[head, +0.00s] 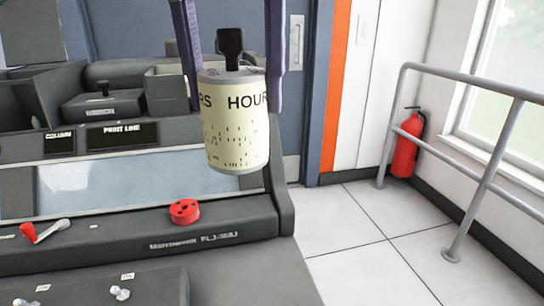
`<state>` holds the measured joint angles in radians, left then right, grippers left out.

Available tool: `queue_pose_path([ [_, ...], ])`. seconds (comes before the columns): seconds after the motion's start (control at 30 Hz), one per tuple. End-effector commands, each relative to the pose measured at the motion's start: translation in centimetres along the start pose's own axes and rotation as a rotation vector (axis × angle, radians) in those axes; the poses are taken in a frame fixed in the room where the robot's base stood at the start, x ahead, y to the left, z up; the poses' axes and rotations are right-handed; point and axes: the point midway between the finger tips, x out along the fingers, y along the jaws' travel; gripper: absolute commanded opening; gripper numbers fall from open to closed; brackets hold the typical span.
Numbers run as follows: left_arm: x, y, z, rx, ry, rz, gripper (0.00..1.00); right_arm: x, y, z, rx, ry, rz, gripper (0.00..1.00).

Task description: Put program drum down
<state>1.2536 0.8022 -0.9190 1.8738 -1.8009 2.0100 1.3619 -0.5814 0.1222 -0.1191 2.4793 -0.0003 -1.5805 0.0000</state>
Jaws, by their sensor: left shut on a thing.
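The program drum (235,130) is a cream cylinder with the word HOURS, rows of small dark marks and a black handle on its grey top. It hangs upright in front of the grey card machine (190,240), near its right end. My left gripper (233,95) comes down from above, with its purple fingers on either side of the drum's upper part, and is shut on it. The drum's lower end is clear of the surfaces around it in the picture; its exact height is hard to tell. My right gripper is not in view.
A red round knob (185,211) and a red-and-white lever (42,232) sit on the machine's front ledge. Grey bins and housings (100,105) stand behind. To the right are open tiled floor (365,240), a metal railing (480,190) and a fire extinguisher (406,150).

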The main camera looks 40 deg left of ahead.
Motion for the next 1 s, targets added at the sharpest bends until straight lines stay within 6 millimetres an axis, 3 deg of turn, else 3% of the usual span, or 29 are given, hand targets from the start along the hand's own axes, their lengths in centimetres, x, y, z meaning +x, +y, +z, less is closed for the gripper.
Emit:
queue_pose_path([
  [0.17, 2.0, 0.0, -0.2, 0.018, 0.0, -0.002, 0.01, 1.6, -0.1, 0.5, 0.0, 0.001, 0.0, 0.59],
  [0.6, 13.7, 0.1, -1.7, 0.015, 0.002, 0.0, 0.01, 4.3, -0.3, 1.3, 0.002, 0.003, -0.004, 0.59],
  [1.0, 18.1, 0.1, -2.2, 0.017, 0.0, 0.0, 0.01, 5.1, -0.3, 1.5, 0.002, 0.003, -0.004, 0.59],
])
